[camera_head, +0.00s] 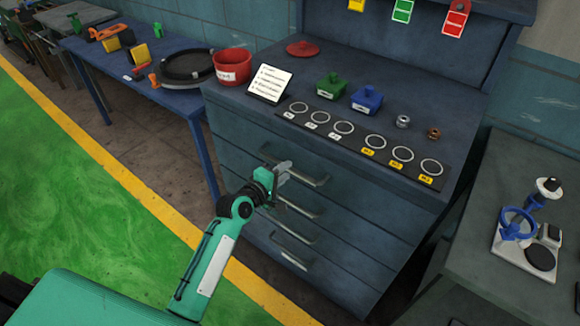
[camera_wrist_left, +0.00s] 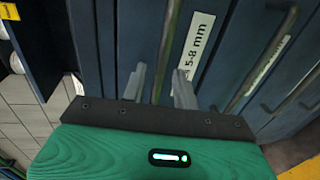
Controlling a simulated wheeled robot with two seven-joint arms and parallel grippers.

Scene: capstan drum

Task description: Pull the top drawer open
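The dark blue cabinet's top drawer (camera_head: 238,143) looks closed, its front in line with the drawers below. Its grey bar handle (camera_head: 310,181) runs along the front, and my left gripper (camera_head: 282,172) hides part of it. In the left wrist view the handle (camera_wrist_left: 170,42) passes between the two grey fingers of my left gripper (camera_wrist_left: 162,88). The fingers stand apart, with gaps beside the bar, so the gripper looks open around the handle. I cannot tell whether a finger touches it. My right gripper is not in view.
Lower drawers have similar handles (camera_head: 297,236). The cabinet top bears a red pot (camera_head: 232,67), a white card (camera_head: 270,84), green (camera_head: 331,86) and blue (camera_head: 367,100) blocks and a strip of rings. A blue table (camera_head: 86,56) stands left. Green floor (camera_head: 90,190) in front is clear.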

